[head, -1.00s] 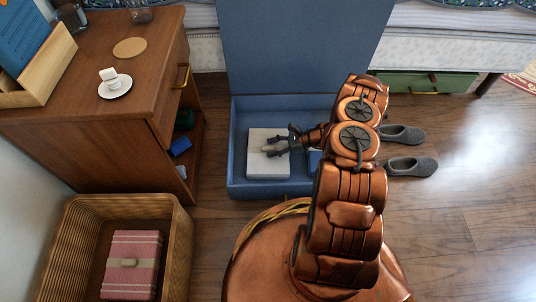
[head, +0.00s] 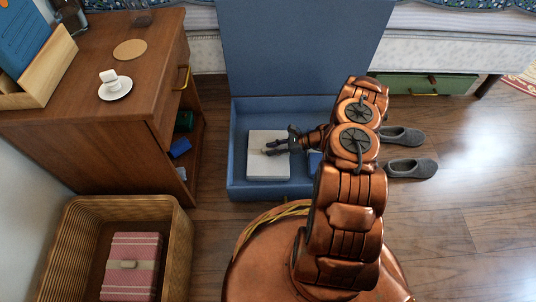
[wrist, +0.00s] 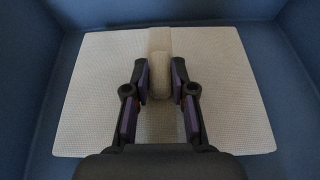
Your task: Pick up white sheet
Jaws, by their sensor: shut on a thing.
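The white sheet (head: 262,168) is a flat, folded pale rectangle lying in the open blue box (head: 238,150). In the wrist view the sheet (wrist: 90,100) shows a fine texture, with a beige band (wrist: 159,42) across its middle and a rounded beige tab (wrist: 160,88) standing on it. My gripper (head: 270,147) reaches into the box from the right, over the sheet. In the wrist view my gripper (wrist: 160,78) has its two fingers on either side of the tab, shut on it. Part of the sheet is hidden under my gripper.
The blue lid (head: 300,45) stands upright behind the box. A wooden cabinet (head: 75,100) holding a white cup on a saucer (head: 115,90) is on the left. A wicker basket (head: 180,235) with a red folded cloth (head: 133,262) stands front left. Grey slippers (head: 410,167) lie on the right.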

